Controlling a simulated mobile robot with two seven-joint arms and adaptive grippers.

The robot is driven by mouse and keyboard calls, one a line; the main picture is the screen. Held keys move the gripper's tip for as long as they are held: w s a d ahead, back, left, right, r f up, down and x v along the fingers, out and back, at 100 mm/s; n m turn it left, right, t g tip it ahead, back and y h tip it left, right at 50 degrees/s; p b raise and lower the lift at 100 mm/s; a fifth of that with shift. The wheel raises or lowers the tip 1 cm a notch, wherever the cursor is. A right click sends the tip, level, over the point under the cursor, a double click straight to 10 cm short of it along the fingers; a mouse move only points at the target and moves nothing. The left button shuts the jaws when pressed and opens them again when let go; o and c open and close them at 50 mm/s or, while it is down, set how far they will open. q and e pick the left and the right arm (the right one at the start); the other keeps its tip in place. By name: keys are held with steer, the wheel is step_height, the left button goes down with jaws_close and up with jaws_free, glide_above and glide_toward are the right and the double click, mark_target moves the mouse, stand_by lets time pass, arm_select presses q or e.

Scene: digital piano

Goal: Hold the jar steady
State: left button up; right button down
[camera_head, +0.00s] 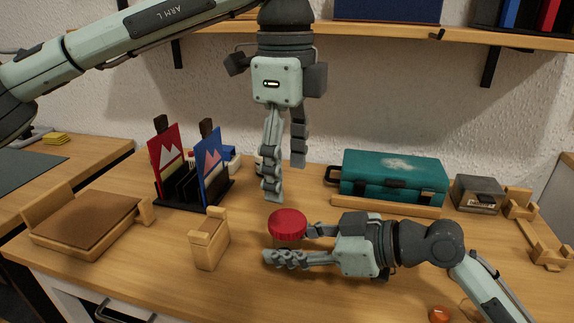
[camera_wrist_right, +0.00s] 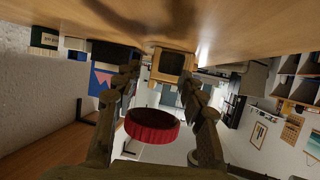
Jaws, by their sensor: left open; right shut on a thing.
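A jar with a red ribbed lid (camera_head: 288,223) stands upright on the wooden desk. Its lid also shows in the right wrist view (camera_wrist_right: 152,126), between the two fingers, with the picture upside down. My right gripper (camera_head: 289,246) comes in from the right and is shut on the jar below the lid. Its near finger hides the lower part of the jar. My left gripper (camera_head: 284,181) hangs pointing down above and slightly behind the jar. It is open and empty, its fingers apart, not visibly touching the lid.
A small wooden block holder (camera_head: 208,240) stands left of the jar, with a wooden tray (camera_head: 85,222) beyond it. A rack with red and blue boards (camera_head: 212,168) is behind. A teal case (camera_head: 394,178) sits back right. An orange-red round thing (camera_head: 439,314) lies at the front.

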mark_target(287, 220)
arm_select(q)
steer(key=shift+n, duration=0.8)
steer(key=shift+f, duration=3.95)
